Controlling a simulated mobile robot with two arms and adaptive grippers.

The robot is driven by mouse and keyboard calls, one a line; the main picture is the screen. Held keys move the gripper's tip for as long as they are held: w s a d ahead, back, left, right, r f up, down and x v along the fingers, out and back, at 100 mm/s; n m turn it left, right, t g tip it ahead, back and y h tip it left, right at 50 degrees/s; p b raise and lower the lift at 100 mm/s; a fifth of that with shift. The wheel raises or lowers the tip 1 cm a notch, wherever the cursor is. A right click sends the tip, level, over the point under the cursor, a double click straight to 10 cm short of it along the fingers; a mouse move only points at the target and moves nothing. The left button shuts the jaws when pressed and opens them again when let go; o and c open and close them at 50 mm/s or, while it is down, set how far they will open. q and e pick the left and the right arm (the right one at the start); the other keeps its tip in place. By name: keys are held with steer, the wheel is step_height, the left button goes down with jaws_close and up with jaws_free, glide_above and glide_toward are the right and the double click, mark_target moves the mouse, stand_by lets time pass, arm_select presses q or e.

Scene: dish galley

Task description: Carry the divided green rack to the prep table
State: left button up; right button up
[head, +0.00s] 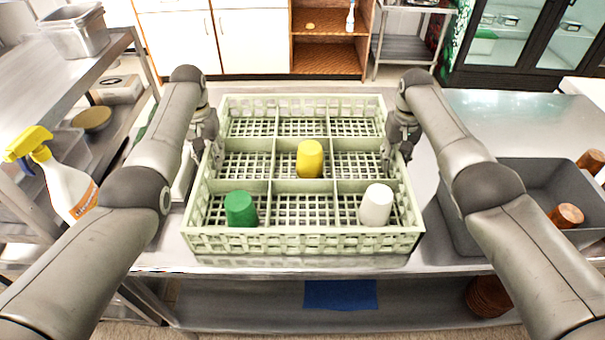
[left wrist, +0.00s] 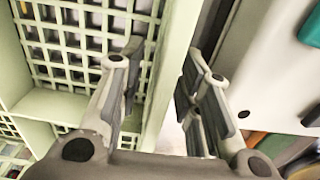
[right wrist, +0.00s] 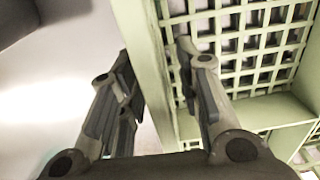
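The divided green rack (head: 300,242) stands on a steel table (head: 290,268) in front of me. It has several square compartments. A green cup (head: 241,209) is in its front left compartment, a yellow cup (head: 310,159) in its centre one and a white cup (head: 376,205) in its front right one. My left gripper (head: 205,140) is at the rack's left wall, its open fingers on either side of the wall (left wrist: 163,85). My right gripper (head: 401,143) is open and astride the right wall (right wrist: 150,75) likewise. I cannot tell which surface is the prep table.
A grey bin (head: 459,234) with brown cups (head: 566,215) is right of the rack. A spray bottle (head: 62,180) stands at left near a steel shelf unit (head: 80,75). White cabinets (head: 180,42) and a wooden shelf (head: 328,60) are at the back, beyond some floor.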

arm_select(q)
step_height(320, 180, up, 11)
steer(key=shift+r, duration=0.1)
arm_select(e)
steer(key=shift+r, duration=0.1)
step_height(320, 180, up, 12)
steer(key=shift+f, duration=0.1)
stand_by(0.6)
